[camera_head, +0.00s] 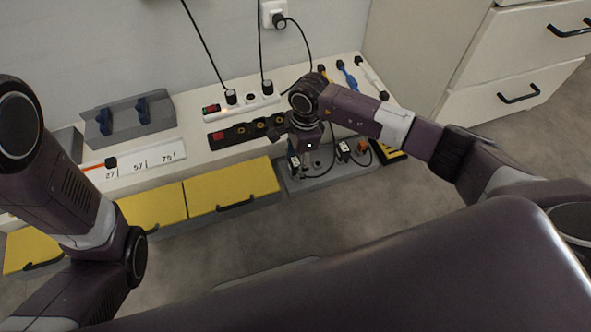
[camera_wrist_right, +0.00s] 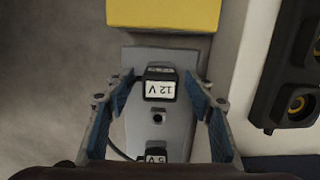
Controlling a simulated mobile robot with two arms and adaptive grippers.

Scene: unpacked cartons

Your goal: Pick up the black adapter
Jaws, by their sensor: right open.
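A black adapter (camera_wrist_right: 159,84) with a white "12 V" label stands at one end of a grey holder (camera_wrist_right: 137,125). In the right wrist view it lies between the blue-padded fingers of my right gripper (camera_wrist_right: 158,92), which is open, with a gap on both sides. A second black adapter (camera_wrist_right: 152,156), labelled "5 V", is partly cut off at the bottom. In the head view my right gripper (camera_head: 308,153) hangs over the holder (camera_head: 322,179) and partly hides the 12 V adapter. The 5 V adapter (camera_head: 343,149) stands to its right. My left gripper is out of view.
A black power strip (camera_head: 241,134) and a white one (camera_head: 246,108) lie on the white bench behind the holder. Yellow drawer fronts (camera_head: 228,184) are left of it. An orange-marked item (camera_head: 362,147) and a cable are at its right. Open floor (camera_head: 400,195) lies in front.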

